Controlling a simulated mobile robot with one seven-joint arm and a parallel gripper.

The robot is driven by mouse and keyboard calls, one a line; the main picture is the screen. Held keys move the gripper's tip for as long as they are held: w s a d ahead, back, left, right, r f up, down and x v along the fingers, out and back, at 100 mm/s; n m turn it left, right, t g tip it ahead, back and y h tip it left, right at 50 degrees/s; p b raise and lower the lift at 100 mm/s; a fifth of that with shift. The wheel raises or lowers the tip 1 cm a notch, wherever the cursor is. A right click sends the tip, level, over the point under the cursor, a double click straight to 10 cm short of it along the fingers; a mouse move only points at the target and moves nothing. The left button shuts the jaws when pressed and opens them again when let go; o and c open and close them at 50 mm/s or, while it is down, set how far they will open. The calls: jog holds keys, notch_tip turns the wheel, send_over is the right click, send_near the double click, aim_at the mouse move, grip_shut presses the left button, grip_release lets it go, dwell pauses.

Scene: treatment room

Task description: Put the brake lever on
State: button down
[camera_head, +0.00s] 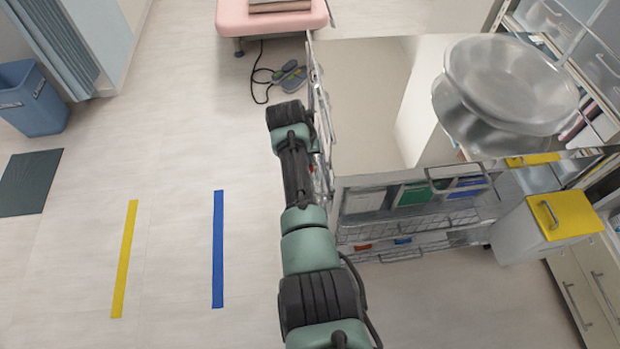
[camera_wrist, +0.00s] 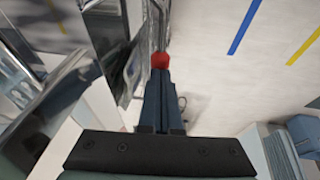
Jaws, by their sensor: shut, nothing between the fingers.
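A small red piece (camera_wrist: 160,60), which looks like the end of the brake lever, shows in the wrist view straight beyond my fingertips. Thin metal bars (camera_wrist: 158,22) run on behind it. My gripper (camera_wrist: 160,76) is shut and empty, its dark fingers together and pointing at the red piece. Whether they touch it I cannot tell. The steel cart (camera_head: 372,95) stands to the right of my arm in the head view. My fingers are hidden in the head view, and the cart's foot and wheels are not clear.
A yellow-lidded box (camera_head: 563,216) is at the cart's right.

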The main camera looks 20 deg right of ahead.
notch_tip(320, 180, up, 14)
jog(key=a+p, duration=0.2)
jog(key=p, duration=0.2)
jog(key=shift+s+a+p, duration=0.2)
jog(key=shift+s+p, duration=0.1)
jog(key=shift+p, duration=0.1)
jog(key=shift+f, duration=0.15)
